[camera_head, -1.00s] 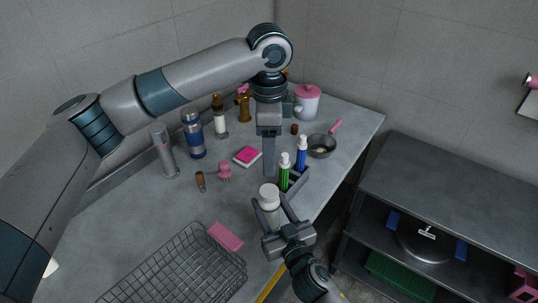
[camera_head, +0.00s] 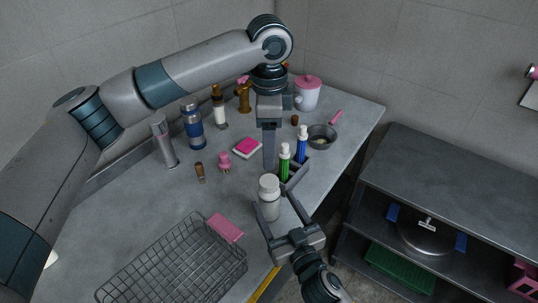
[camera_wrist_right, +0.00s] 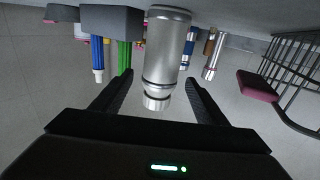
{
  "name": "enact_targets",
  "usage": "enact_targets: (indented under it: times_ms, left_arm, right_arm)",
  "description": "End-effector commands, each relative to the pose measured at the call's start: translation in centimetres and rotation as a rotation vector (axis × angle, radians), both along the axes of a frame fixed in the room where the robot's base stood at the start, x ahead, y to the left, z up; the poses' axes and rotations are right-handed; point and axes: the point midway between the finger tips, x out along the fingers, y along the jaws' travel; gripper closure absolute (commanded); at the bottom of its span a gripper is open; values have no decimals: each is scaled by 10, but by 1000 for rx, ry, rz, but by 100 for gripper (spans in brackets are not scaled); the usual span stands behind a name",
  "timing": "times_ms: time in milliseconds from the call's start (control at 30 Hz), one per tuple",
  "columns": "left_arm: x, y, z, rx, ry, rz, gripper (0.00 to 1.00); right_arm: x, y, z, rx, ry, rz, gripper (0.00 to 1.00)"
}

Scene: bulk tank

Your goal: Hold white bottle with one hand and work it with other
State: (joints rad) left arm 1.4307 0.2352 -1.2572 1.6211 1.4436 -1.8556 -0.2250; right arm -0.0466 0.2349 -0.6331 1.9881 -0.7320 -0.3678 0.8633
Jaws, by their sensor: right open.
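The white bottle (camera_head: 269,205) stands upright on the counter near its front edge. It also shows in the right wrist view (camera_wrist_right: 167,50), light grey there. My right gripper (camera_head: 275,207) is open at the bottle, with one finger on each side of it. In the right wrist view, gaps show between the bottle and both fingers (camera_wrist_right: 158,95). My left gripper (camera_head: 269,150) points down above the counter, behind the bottle and apart from it. It shows edge-on, so its opening cannot be judged.
A green bottle (camera_head: 284,166) and a blue bottle (camera_head: 302,146) stand in a grey holder just behind. A wire basket (camera_head: 170,262) and pink sponge (camera_head: 226,227) lie front left. A pan (camera_head: 322,132) is at right. Several containers line the back.

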Motion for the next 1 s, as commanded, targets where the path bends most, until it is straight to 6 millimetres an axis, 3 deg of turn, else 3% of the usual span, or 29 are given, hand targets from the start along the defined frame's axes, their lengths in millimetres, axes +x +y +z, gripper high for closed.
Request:
enact_targets:
  times_ms: [400, 600, 1000]
  left_arm:
    - [0, 0, -22, 0, 0, 0, 40]
    - [0, 0, -30, 0, 0, 0, 40]
    - [0, 0, -34, 0, 0, 0, 40]
  right_arm:
    - [-76, -32, -3, 1, 4, 0, 33]
    - [-103, -44, -3, 1, 4, 0, 33]
    - [-122, -53, 0, 0, 0, 0, 33]
